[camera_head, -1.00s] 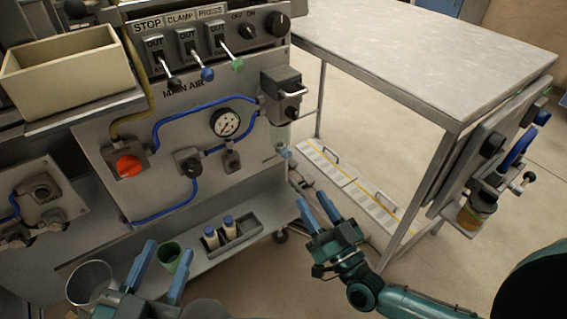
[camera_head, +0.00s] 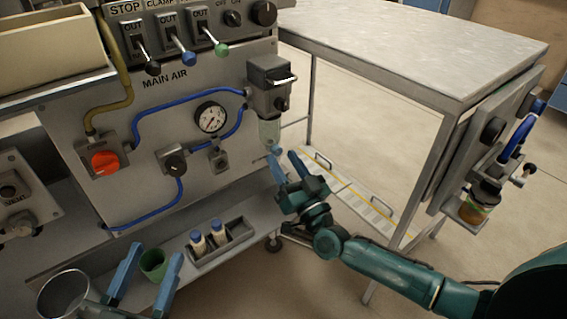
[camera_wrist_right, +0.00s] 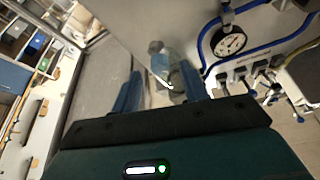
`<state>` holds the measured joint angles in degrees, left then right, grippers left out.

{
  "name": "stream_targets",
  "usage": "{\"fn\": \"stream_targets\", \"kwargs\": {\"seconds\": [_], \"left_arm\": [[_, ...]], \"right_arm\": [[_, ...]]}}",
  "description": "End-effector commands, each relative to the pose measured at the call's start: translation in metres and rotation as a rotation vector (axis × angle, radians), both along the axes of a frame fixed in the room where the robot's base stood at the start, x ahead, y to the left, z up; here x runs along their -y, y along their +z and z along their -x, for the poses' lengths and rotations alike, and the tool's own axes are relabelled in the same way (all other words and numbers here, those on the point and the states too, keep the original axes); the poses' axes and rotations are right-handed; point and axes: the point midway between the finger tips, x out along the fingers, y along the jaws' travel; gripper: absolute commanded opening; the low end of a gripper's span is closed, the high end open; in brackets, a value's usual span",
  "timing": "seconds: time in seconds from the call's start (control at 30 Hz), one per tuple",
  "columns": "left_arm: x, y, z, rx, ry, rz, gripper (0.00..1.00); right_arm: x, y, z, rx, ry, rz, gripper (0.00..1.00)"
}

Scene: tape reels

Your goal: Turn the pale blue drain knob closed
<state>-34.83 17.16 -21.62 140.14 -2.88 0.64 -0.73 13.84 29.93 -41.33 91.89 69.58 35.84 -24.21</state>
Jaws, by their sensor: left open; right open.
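The pale blue drain knob (camera_head: 276,149) sits at the bottom of the clear filter bowl (camera_head: 269,132), under the dark regulator housing (camera_head: 268,85) on the right end of the panel. My right gripper (camera_head: 287,164) is open and empty, with its blue fingertips just below and right of the knob in the head view. In the right wrist view the knob (camera_wrist_right: 155,46) and bowl appear beyond the open fingers (camera_wrist_right: 160,73). I cannot tell whether a finger touches the knob. My left gripper (camera_head: 154,253) is open and empty, low at the left.
The pressure gauge (camera_head: 210,117), blue hoses and red knob (camera_head: 105,162) are on the panel left of the bowl. A tray (camera_head: 242,230) with small bottles, a green cup (camera_head: 153,264) and a metal-topped table (camera_head: 420,45) stand nearby.

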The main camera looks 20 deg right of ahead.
Motion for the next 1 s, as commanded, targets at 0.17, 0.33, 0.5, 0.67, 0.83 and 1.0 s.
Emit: {"fn": "stream_targets", "kwargs": {"seconds": [0.17, 0.33, 0.5, 0.67, 0.83, 1.0], "left_arm": [[0.0002, -0.0014, 0.0001, -0.005, -0.003, 0.007, 0.44], [0.0004, -0.0012, 0.0, -0.006, -0.003, 0.008, 0.44], [0.0007, -0.0008, 0.0002, -0.005, -0.004, 0.007, 0.44], [0.0009, -0.0001, -0.0001, -0.002, -0.005, 0.007, 0.44], [0.0011, 0.0002, 0.0001, 0.0, -0.006, 0.006, 0.44], [0.0012, 0.0004, 0.0001, 0.001, -0.007, 0.007, 0.44]], "right_arm": [[-0.0025, 0.0036, -0.0083, 0.0, 0.001, -0.001, 0.44], [-0.0026, 0.004, -0.0088, 0.0, 0.001, -0.001, 0.44], [-0.0025, 0.0039, -0.0086, 0.0, 0.001, -0.001, 0.37], [-0.0025, 0.0039, -0.0085, 0.0, 0.001, -0.001, 0.24], [-0.0025, 0.0038, -0.0085, 0.0, 0.001, -0.001, 0.1], [-0.0025, 0.0038, -0.0084, 0.0, 0.001, 0.0, 0.0]]}}
